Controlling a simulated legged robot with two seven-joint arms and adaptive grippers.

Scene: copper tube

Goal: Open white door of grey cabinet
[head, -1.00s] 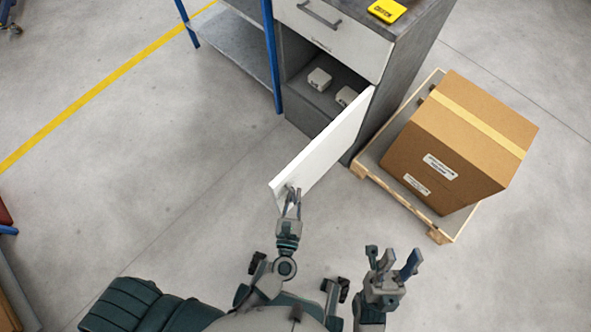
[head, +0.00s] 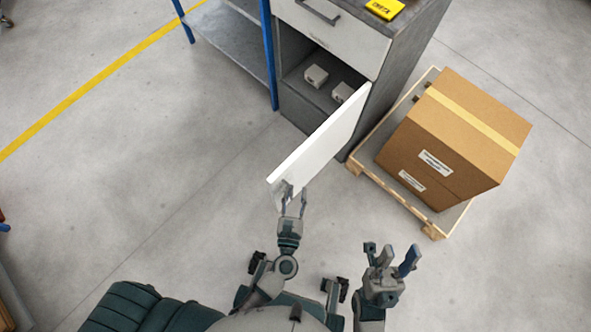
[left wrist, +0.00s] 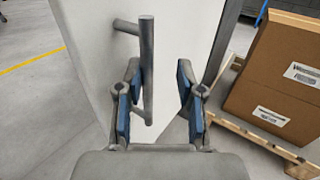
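The grey cabinet (head: 365,115) stands at the top centre, and its white door (head: 318,146) is swung far out towards me, so the lower compartment shows. A grey bar handle (left wrist: 147,70) is on the door face in the left wrist view. My left gripper (head: 291,190) is at the door's free end. In the left wrist view its fingers (left wrist: 156,98) are spread on either side of the handle, which lies nearer the left finger; I cannot tell if they touch. My right gripper (head: 390,252) is open and empty, low and to the right, away from the door.
A cardboard box (head: 455,140) on a wooden pallet (head: 433,229) stands right of the cabinet, near the door. Two small white items (head: 316,76) sit inside the compartment. A blue-legged table (head: 235,50) is left of the cabinet. The floor left of the door is clear.

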